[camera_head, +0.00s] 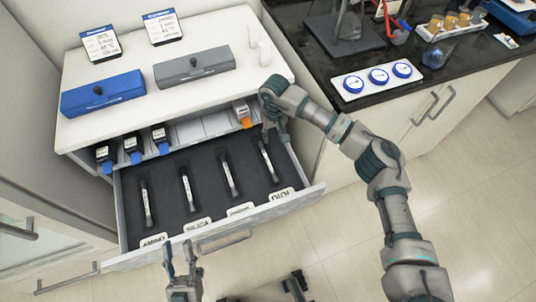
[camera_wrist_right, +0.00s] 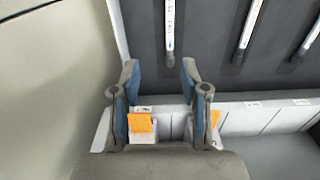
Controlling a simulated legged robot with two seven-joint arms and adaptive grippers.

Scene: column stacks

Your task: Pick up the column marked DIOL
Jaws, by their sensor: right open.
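Several slim white columns lie in slots of the dark foam in an open drawer (camera_head: 205,150). The rightmost column (camera_head: 268,160) lies behind a front label (camera_head: 281,195) that seems to read DIOL, though the print is small. This column seems to be the leftmost one in the right wrist view (camera_wrist_right: 170,27). My right gripper (camera_head: 274,138) is open and empty near the drawer's back right corner, beyond that column's far end; its fingers (camera_wrist_right: 159,75) also show in the wrist view. My left gripper (camera_head: 180,252) is open and empty in front of the drawer.
An orange-ended item (camera_head: 243,114) stands in the compartments behind the foam, close to my right gripper. Several blue-ended items (camera_head: 133,148) stand further left. Blue (camera_head: 103,95) and grey (camera_head: 194,67) boxes are on the white top above. A dark counter (camera_head: 450,75) is at right.

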